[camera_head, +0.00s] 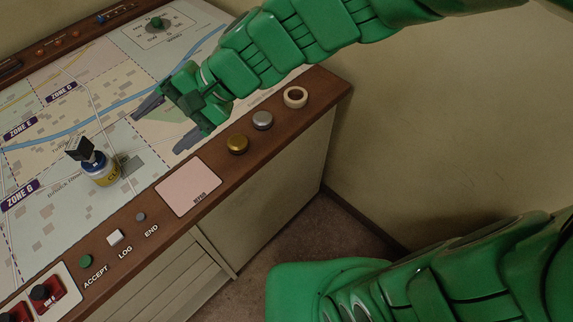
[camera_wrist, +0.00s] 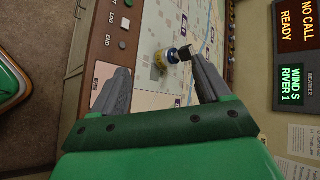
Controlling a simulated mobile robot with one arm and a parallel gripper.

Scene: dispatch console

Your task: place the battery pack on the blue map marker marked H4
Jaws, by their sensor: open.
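A small dark block with pale print (camera_head: 80,150), which looks like the battery pack, sits tilted on top of a round blue-and-white piece (camera_head: 94,163). A yellow piece (camera_head: 105,177) with lettering, partly legible as "C", is directly under the blue one. I cannot read H4 on the blue piece. The stack stands on the map near ZONE G. In the wrist view the dark block (camera_wrist: 185,53) and the blue piece (camera_wrist: 172,54) show beyond the fingertips. My gripper (camera_head: 168,122) is open and empty over the map, to the right of the stack and apart from it.
A pink pad (camera_head: 188,186) lies on the wooden front rim, with ACCEPT, LOG and END buttons to its left. A gold knob (camera_head: 237,144), a silver knob (camera_head: 262,120) and a pale ring (camera_head: 295,97) are to its right. Red switches (camera_head: 46,295) are lower left.

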